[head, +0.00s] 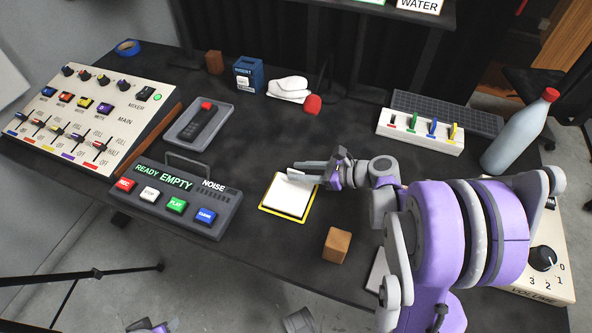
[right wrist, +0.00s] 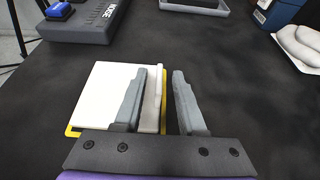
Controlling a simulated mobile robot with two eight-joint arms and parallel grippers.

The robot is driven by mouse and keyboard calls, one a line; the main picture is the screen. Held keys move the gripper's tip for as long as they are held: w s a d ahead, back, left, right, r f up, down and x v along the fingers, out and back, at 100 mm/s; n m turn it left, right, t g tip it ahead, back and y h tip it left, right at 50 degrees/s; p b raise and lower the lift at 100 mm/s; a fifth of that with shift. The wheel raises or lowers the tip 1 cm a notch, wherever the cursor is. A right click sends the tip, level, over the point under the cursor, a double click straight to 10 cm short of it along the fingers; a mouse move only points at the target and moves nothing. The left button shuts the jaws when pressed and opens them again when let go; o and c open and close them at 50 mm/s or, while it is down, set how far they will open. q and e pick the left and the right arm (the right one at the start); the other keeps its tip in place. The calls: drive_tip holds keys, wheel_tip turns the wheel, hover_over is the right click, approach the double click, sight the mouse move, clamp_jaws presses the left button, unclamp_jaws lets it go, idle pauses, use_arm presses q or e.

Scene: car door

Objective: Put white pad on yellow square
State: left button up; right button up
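The white pad (head: 290,193) lies flat on the yellow square (head: 284,214), whose border shows along the pad's near edge and sides in the head view. In the right wrist view the pad (right wrist: 105,88) covers most of the square, and yellow (right wrist: 73,131) shows at the left and near edges. My right gripper (head: 305,170) is at the pad's far right edge. In the right wrist view its fingers (right wrist: 160,95) are apart, the left one over the pad's edge beside a pale strip, the right one over bare table. A small part of my left arm (head: 150,326) shows at the bottom edge.
A wooden cube (head: 336,245) lies near the table's front edge. The recorder box (head: 185,195) stands left of the square, and a grey tray (head: 198,124) lies behind it. A red piece (head: 312,104) and white object (head: 289,89) lie farther back.

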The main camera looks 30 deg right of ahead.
drive_tip(key=p+v, duration=0.1)
drive_tip(key=v, duration=0.9)
drive_tip(key=shift+s+d, duration=0.2)
